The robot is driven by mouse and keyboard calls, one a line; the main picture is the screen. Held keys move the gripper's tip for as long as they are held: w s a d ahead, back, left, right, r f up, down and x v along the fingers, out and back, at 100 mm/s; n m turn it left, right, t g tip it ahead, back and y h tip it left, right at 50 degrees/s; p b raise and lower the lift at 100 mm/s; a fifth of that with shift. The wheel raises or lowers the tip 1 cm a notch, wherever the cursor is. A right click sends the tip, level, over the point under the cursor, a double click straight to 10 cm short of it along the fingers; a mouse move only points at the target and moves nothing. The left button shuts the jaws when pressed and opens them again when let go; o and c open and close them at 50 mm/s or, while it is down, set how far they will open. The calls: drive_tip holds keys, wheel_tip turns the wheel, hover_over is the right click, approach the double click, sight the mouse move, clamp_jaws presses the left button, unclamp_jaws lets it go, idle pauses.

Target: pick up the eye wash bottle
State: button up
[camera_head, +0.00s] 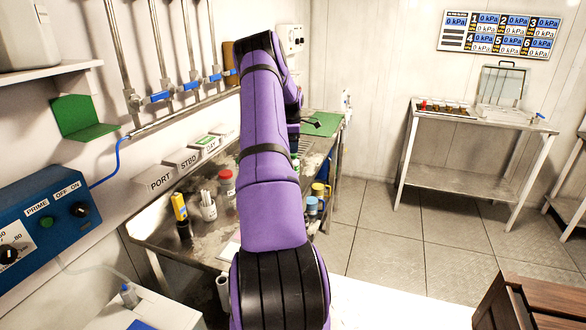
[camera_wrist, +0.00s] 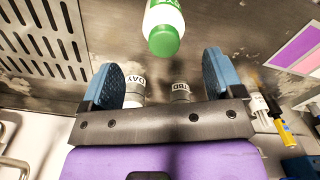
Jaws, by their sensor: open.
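A white bottle with a green label and green cap (camera_wrist: 165,40), which looks like the eye wash bottle, shows at the top of the wrist view, its cap toward my gripper. It is over or on the grey metal bench (camera_wrist: 235,35). My gripper (camera_wrist: 165,68) is open and empty, its blue fingers on either side of the line to the cap. The bottle appears ahead of the fingers and apart from them. In the head view my purple arm reaches over the bench and hides most of the gripper and bottle.
Open floor (camera_head: 390,225) lies right.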

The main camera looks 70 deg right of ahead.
drive_tip(key=f, duration=0.8)
drive_tip(key=shift+s+a+f, duration=0.15)
drive_tip(key=shift+s+f, duration=0.05)
drive_tip(key=shift+s, duration=0.1)
drive_tip(key=c, duration=1.1)
drive_tip(key=shift+c, duration=0.2)
drive_tip(key=shift+r, duration=0.2)
